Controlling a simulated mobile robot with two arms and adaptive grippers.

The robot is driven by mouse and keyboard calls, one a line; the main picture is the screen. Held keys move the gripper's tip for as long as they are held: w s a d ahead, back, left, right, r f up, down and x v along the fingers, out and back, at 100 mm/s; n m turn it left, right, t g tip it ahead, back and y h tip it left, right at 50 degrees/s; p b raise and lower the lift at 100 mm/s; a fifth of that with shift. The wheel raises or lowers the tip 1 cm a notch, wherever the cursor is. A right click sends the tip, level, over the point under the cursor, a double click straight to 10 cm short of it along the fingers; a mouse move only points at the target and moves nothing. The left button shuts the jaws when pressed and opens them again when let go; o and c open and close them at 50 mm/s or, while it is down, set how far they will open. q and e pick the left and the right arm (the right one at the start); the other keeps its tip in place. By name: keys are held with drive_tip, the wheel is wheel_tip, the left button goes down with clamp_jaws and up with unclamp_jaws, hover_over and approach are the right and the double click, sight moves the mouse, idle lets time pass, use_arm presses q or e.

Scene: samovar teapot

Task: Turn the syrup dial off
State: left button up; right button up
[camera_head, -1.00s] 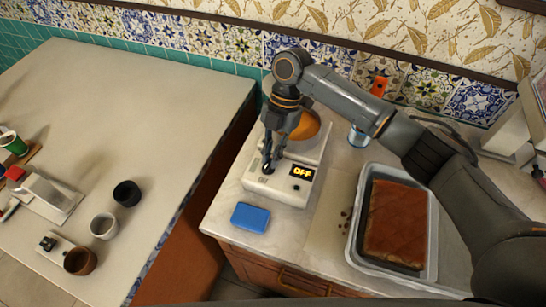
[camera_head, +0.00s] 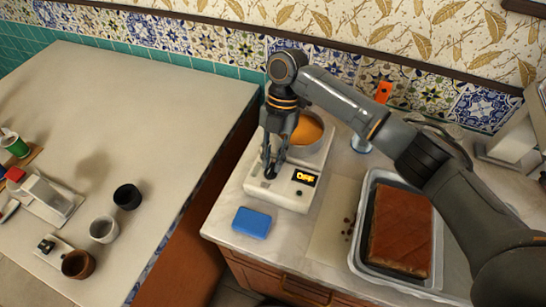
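The syrup warmer is a white box (camera_head: 288,195) on the counter with a small display (camera_head: 305,178) that reads OFF in yellow. A metal pot with orange syrup (camera_head: 308,132) sits on its back part. My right gripper (camera_head: 271,172) points down over the front left of the box, at the black dial (camera_head: 270,173). Its fingers are at the dial and hide part of it; I cannot tell whether they press on it. A small black knob (camera_head: 299,193) shows below the display. My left gripper is not in view.
A blue sponge (camera_head: 251,222) lies in front of the warmer. A tray of brown cake (camera_head: 400,230) stands to the right. Cups, including a white one (camera_head: 103,229), stand on the left table (camera_head: 130,100). A gap separates table and counter.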

drive_tip(key=shift+o, duration=0.7)
drive_tip(key=v, duration=1.2)
drive_tip(key=shift+w, duration=0.1)
